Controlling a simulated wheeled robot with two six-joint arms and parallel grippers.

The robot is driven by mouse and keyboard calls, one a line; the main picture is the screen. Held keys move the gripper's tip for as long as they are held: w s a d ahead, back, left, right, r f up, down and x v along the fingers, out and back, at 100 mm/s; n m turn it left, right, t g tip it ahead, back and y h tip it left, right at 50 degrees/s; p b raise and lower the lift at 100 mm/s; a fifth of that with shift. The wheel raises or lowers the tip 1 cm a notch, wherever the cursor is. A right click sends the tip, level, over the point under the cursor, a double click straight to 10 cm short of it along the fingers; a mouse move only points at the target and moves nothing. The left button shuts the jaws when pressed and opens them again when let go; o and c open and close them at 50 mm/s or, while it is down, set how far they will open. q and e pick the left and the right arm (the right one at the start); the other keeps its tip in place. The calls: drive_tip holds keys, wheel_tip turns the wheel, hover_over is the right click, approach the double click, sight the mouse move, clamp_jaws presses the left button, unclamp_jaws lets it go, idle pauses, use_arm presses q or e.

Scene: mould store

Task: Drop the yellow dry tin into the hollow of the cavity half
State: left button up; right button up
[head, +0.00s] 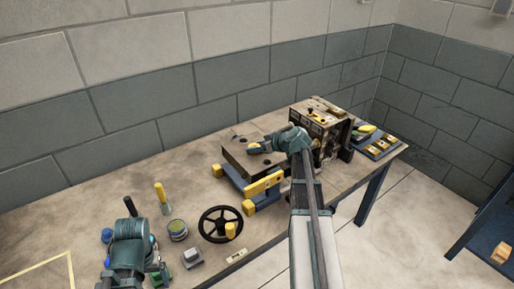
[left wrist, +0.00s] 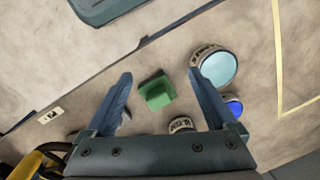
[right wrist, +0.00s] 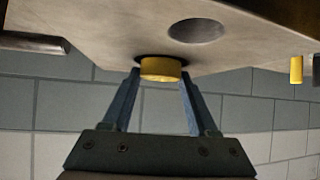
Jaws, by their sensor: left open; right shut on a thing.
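The yellow dry tin (right wrist: 160,68) is between the fingertips of my right gripper (right wrist: 160,75), which is shut on it. In the right wrist view it is at the mouth of a dark round hollow in the cavity half (right wrist: 110,58); I cannot tell whether it is partly inside. A second round hollow (right wrist: 197,30) shows empty-looking beside it. My left gripper (left wrist: 160,78) is open and empty above a green block (left wrist: 155,92).
A black handwheel (head: 221,224), a round tin (head: 177,230), a yellow-handled tool (head: 162,198) and a grey block (head: 192,257) stand in front-left of the stand. A control box (head: 320,128) and a blue tray (head: 372,151) are to the right. The table's back left is clear.

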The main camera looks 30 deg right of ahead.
use_arm(q)
drive_tip(key=shift+f+b, duration=0.3)
drive_tip(key=shift+f, duration=0.1)
use_arm(e)
drive_tip(key=shift+f, duration=0.4)
use_arm(q)
drive_tip(key=shift+r, duration=0.1)
use_arm(e)
drive_tip(key=o, duration=1.3)
drive_tip(key=shift+s, duration=0.1)
drive_tip(key=shift+a, duration=0.1)
drive_tip(key=shift+r+p, duration=0.25)
drive_tip(key=shift+p, duration=0.1)
drive_tip(key=p+v, duration=0.2)
drive_tip(key=v, duration=0.1)
drive_tip(key=p+v, duration=0.2)
drive_tip(key=v, duration=0.2)
drive_tip(key=p+v, duration=0.3)
drive_tip(key=v, duration=0.1)
drive_tip(key=shift+r, duration=0.55)
use_arm(q)
wheel_tip(320, 180, up, 8)
use_arm(e)
drive_tip(key=shift+s+r, duration=0.2)
drive_tip(key=shift+s, duration=0.05)
drive_tip(key=shift+f, duration=0.1)
